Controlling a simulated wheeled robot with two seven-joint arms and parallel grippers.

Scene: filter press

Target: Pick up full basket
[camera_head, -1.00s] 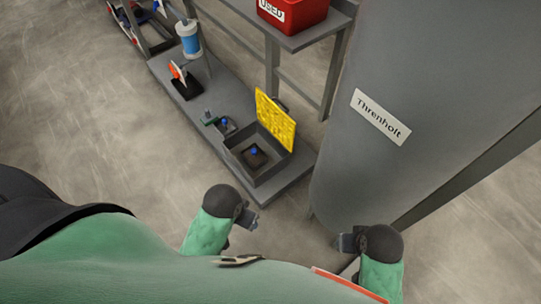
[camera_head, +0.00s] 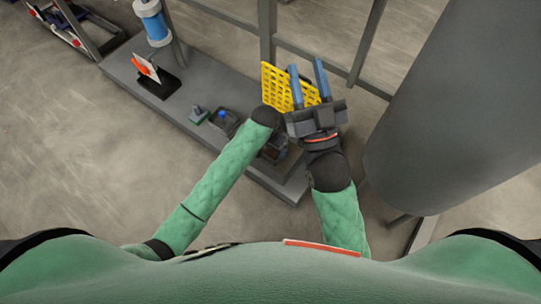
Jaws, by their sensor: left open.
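A yellow perforated panel (camera_head: 275,85) stands upright at the far edge of the grey bench; I cannot tell whether it is the basket or only one face of it. My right gripper (camera_head: 306,65) is open, with two blue fingers apart. It is over the panel's right side and hides part of it; contact is unclear. My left gripper (camera_head: 274,148) is below my right one, over the dark open tray, and is open. My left wrist hides much of it and of the tray. No basket contents are visible.
On the grey bench (camera_head: 188,95) are a small green part (camera_head: 199,115), a dark block with a blue knob (camera_head: 222,118), an orange-and-white piece on a black base (camera_head: 146,70) and a blue cylinder (camera_head: 153,22). A large grey tank (camera_head: 460,110) stands at right.

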